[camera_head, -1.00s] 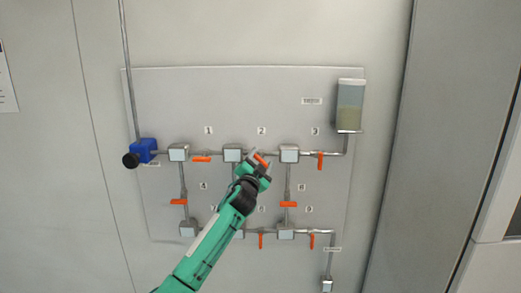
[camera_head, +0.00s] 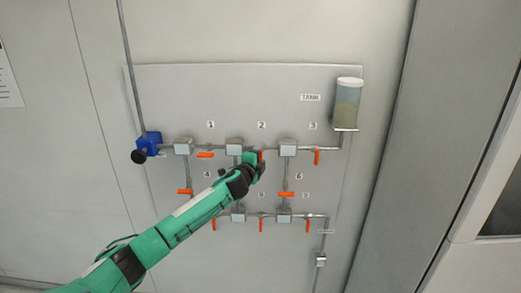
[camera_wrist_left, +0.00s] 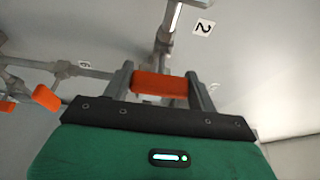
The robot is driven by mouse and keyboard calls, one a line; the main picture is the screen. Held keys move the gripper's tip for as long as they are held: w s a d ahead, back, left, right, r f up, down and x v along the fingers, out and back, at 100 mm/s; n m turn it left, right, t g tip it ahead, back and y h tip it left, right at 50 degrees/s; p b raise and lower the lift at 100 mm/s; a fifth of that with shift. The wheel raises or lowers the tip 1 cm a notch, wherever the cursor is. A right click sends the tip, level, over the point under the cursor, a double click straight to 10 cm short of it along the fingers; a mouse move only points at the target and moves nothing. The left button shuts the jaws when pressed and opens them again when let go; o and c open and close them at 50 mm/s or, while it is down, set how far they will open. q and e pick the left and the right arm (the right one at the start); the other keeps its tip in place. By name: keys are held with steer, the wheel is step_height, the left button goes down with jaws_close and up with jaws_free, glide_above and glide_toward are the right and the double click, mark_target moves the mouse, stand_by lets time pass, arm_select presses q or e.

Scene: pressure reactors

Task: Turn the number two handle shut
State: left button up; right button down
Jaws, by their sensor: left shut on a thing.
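The number two handle is orange and sits on the upper pipe below the label "2" (camera_head: 262,125). Only a small piece of the handle (camera_head: 261,155) shows in the head view, standing roughly upright, across the level pipe; my gripper hides the rest. In the wrist view the orange handle (camera_wrist_left: 160,84) lies between the two grey fingers. My left gripper (camera_head: 257,157) is shut on it. My right gripper is in no view.
Other orange handles sit close by, such as handle one (camera_head: 205,155) to the left and handle three (camera_head: 317,157) to the right. A blue valve body (camera_head: 149,145) is at the left, and a tank (camera_head: 347,103) at the upper right.

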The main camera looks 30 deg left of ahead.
arm_select(q)
steer(key=shift+f+m, duration=0.1)
steer(key=shift+m, duration=0.2)
steer(key=o, duration=1)
steer(key=s+d+b, duration=0.2)
steer(key=s+b, duration=0.3)
steer(key=s, duration=0.8)
steer(key=shift+s+d, duration=0.15)
steer(key=shift+s, duration=0.15)
